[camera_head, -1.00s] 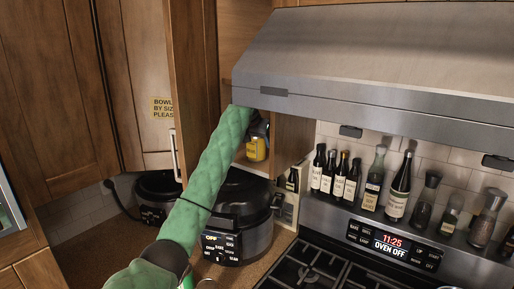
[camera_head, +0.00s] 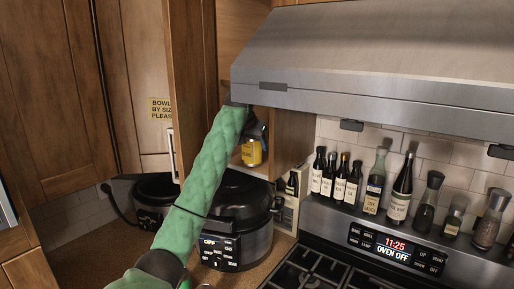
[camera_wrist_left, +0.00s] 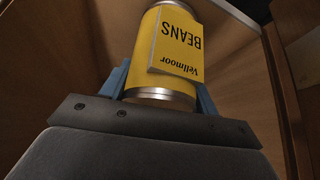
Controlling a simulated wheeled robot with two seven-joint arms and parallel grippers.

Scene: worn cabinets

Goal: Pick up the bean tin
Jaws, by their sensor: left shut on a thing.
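The bean tin (camera_wrist_left: 172,55) is yellow with metal rims and a "Vellmoor BEANS" label, upside down in the left wrist view. In the head view the tin (camera_head: 251,153) shows in the open cabinet beside the range hood. My left gripper (camera_wrist_left: 160,85) is shut on the tin, with a blue finger at each side of it. In the head view the left gripper (camera_head: 256,133) is partly hidden by my green-sleeved arm. I cannot tell whether the tin touches the shelf. My right gripper is not in view.
The open cabinet door (camera_head: 192,85) stands close left of my arm, and the range hood (camera_head: 380,75) is close on the right. Black cookers (camera_head: 240,228) stand below. Several bottles (camera_head: 345,180) line the ledge behind the stove (camera_head: 310,268).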

